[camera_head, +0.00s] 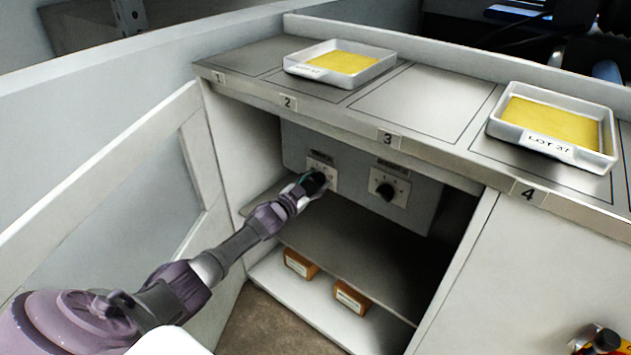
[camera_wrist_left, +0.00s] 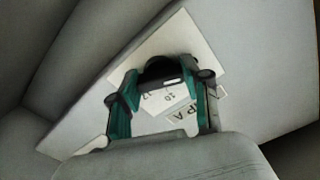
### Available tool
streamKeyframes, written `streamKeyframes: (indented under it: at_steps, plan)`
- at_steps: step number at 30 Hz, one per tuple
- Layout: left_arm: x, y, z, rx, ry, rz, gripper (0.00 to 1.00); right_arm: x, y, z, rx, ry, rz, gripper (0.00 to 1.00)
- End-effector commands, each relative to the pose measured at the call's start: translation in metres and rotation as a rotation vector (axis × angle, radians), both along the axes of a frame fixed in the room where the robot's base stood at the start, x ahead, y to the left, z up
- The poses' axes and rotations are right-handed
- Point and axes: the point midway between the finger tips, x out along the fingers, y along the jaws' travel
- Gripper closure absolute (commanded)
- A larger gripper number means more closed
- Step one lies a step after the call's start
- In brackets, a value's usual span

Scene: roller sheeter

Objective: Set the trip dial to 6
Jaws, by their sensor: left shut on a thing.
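The grey control panel (camera_head: 352,190) inside the open cabinet carries two black dials on white plates. The right dial (camera_head: 387,191) is uncovered; its label and marks are too small to read. My left gripper (camera_head: 314,184) is at the left dial and hides most of it, leaving part of its white plate (camera_head: 323,166) in view. In the left wrist view the gripper's fingers (camera_wrist_left: 163,100) are shut on the black knob (camera_wrist_left: 165,68), one on each side. A few plate numbers show below it, and the label is partly hidden. I cannot read which setting the knob points to.
The cabinet door (camera_head: 150,190) stands open at the left. A shelf (camera_head: 350,262) lies below the panel, with two brown boxes (camera_head: 300,263) beneath it. Two white trays (camera_head: 340,63) with yellow contents sit on the numbered counter (camera_head: 430,100) above.

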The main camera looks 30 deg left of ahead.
Motion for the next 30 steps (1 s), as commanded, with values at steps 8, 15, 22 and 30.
streamKeyframes:
  at_steps: [8,15,22,30]
  plan:
    - [-0.0007,0.0001,-0.0016,-0.038,0.006,0.000,0.87,0.0001,-0.0001,-0.0075,-0.002,0.010,0.000,1.00]
    - [-0.0007,0.0000,-0.0018,-0.041,0.006,0.000,0.87,0.0012,0.0000,-0.0067,-0.001,0.007,0.000,1.00]
    - [-0.0006,0.0000,-0.0016,-0.040,0.006,0.000,0.31,0.0018,0.0000,-0.0052,-0.001,0.004,0.000,1.00]
    - [-0.0002,-0.0001,-0.0006,-0.038,0.004,0.000,0.27,0.0021,0.0003,-0.0041,0.000,0.002,0.000,1.00]
